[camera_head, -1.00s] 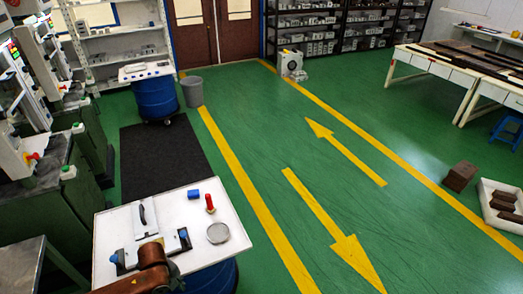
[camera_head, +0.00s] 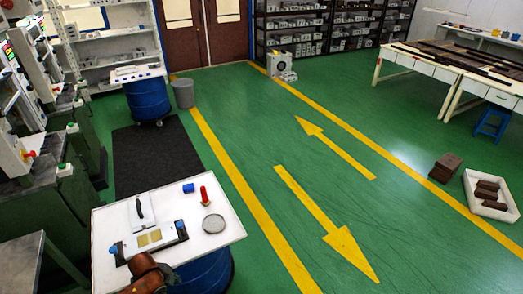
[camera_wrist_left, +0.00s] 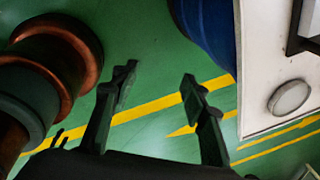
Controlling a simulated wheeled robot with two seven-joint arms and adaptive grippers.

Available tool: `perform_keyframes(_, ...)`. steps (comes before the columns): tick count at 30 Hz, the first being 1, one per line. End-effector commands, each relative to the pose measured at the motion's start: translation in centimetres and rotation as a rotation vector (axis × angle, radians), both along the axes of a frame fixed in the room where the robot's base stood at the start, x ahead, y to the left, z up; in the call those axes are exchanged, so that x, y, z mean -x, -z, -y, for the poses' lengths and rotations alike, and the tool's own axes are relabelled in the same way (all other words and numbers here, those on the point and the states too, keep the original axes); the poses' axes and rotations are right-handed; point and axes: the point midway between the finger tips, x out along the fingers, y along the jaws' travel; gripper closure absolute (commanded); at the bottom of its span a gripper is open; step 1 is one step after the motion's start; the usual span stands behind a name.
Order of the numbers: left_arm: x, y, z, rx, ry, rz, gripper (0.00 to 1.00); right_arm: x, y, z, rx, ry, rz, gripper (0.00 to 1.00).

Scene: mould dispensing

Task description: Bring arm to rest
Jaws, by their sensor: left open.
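My left gripper (camera_wrist_left: 159,78) shows in the left wrist view with its two dark fingers apart and nothing between them. It hangs over the green floor beside the white table top (camera_head: 112,222) on the blue drum (camera_head: 207,272). In the head view only a copper-brown link of my left arm (camera_head: 148,272) shows, at the table's near edge; the gripper is out of that picture. My right arm and gripper show in neither view. On the table lies a dark-framed mould (camera_head: 150,239) with two tan squares and blue knobs, touching a white plate with a black handle (camera_head: 140,211).
The table also bears a blue cylinder (camera_head: 188,187), a red-topped item (camera_head: 204,195) and a round grey dish (camera_head: 213,224), which also shows in the wrist view (camera_wrist_left: 290,97). Machines (camera_head: 40,200) stand left. The green floor right of the table is clear.

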Motion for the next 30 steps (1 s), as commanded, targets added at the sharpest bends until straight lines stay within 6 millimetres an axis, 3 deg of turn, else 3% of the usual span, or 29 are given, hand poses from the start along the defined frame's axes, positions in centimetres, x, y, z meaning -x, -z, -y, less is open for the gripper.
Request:
perform_keyframes(5,-2.1,6.5,-2.0,0.067,-0.261,0.047,0.59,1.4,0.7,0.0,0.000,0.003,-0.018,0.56)
perform_keyframes(7,-2.4,10.2,-3.3,0.095,-0.399,0.067,0.59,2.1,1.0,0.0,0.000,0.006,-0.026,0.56)
perform_keyframes(10,-1.2,16.7,-5.7,0.125,-0.618,0.089,0.59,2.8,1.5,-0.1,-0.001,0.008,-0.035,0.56)
perform_keyframes(13,1.9,23.0,-7.7,0.138,-0.811,0.098,0.59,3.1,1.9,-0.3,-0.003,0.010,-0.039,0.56)
perform_keyframes(17,7.7,30.2,-9.2,0.136,-1.013,0.089,0.59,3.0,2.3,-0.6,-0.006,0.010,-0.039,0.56)
perform_keyframes(21,15.5,36.8,-9.0,0.126,-1.183,0.061,0.59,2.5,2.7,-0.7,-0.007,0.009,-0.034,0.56)
perform_keyframes(27,27.8,43.9,-6.0,0.105,-1.368,-0.007,0.59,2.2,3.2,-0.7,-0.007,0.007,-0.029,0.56)
perform_keyframes(30,33.4,46.2,-3.7,0.099,-1.436,-0.046,0.59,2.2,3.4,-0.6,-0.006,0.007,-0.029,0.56)
